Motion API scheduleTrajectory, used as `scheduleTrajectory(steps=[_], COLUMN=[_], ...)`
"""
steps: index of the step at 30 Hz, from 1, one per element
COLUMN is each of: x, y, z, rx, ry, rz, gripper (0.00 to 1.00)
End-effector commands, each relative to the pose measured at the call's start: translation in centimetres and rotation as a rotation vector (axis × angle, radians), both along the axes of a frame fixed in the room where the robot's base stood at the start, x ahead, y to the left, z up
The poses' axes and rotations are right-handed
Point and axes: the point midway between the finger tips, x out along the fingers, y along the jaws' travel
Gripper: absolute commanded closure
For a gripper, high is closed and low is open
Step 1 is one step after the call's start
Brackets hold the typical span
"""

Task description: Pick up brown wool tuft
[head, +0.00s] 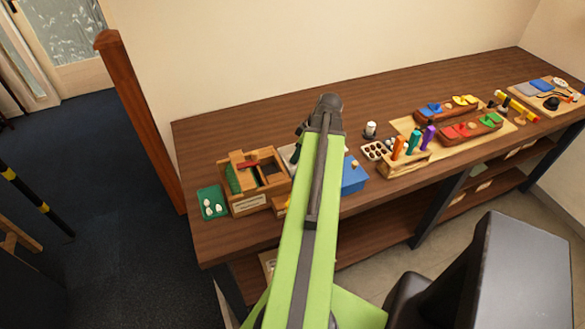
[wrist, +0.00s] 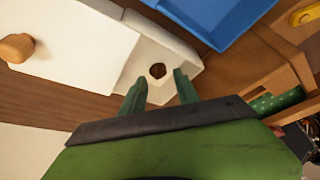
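A small dark brown round patch (wrist: 157,71), which looks like the brown wool tuft, sits in a pale white holder (wrist: 185,58) in the wrist view. My gripper (wrist: 160,88) has its two green fingers apart, one on either side of the patch's near side. The fingertips are close to the holder, and nothing shows held between them. I cannot tell whether they touch it.
A blue tray (wrist: 215,15) is just beyond the holder. A white box with a wooden knob (wrist: 16,47) is at left. In the head view a wooden box (head: 255,180) and a green tray (head: 212,203) stand left of my arm on the brown bench (head: 220,130); its back strip is clear.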

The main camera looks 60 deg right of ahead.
Motion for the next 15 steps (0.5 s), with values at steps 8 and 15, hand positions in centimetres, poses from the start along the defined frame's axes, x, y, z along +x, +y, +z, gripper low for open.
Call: scheduleTrajectory(steps=[8,15], x=[1.2,1.1], y=[0.1,0.0], z=[-3.4,-3.1], rx=[0.000,0.000], ry=[0.000,0.000], rz=[0.000,0.000], gripper=[0.63,0.76])
